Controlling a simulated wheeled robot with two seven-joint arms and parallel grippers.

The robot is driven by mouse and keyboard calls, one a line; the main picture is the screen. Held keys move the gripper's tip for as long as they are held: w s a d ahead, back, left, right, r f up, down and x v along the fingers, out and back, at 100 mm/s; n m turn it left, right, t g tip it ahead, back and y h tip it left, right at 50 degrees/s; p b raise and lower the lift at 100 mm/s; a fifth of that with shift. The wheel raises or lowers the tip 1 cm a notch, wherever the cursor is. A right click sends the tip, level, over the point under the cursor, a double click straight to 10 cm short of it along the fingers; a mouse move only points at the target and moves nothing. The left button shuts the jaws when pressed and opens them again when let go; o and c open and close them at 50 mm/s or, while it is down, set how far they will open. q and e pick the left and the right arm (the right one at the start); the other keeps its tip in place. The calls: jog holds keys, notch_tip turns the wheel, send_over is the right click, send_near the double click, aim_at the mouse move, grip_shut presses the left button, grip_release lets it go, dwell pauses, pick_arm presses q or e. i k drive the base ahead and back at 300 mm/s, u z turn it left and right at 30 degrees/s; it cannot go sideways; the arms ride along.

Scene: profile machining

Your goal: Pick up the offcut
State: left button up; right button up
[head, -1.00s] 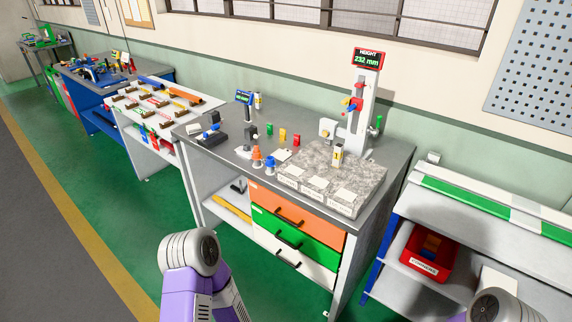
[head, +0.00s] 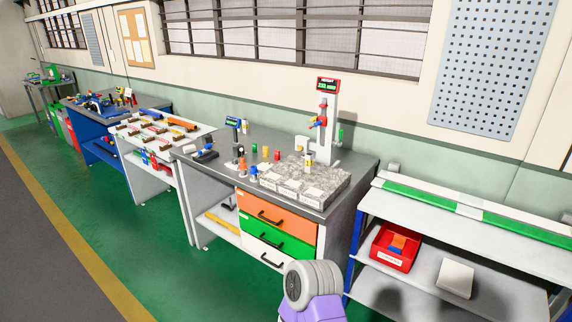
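I cannot pick out the offcut with certainty. A red bin (head: 382,259) with a white label stands on the lower shelf at the right, with orange and blue pieces (head: 398,243) in it; the label is too small to read. Neither gripper is in view. One of my arm links, purple and grey, shows at the bottom middle.
A white block (head: 456,278) lies right of the bin on the shelf (head: 400,291). The shelf unit has a green and white strip (head: 440,199) on top. A grey measuring bench (head: 345,176) with coloured drawers stands to the left. Green floor (head: 160,245) is clear in front.

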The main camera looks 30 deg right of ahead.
aim_at(309, 156)
jog(key=u, duration=0.25)
jog(key=i, duration=1.65)
jog(key=z, duration=0.6)
jog(key=i, duration=1.2)
jog(key=z, duration=1.3)
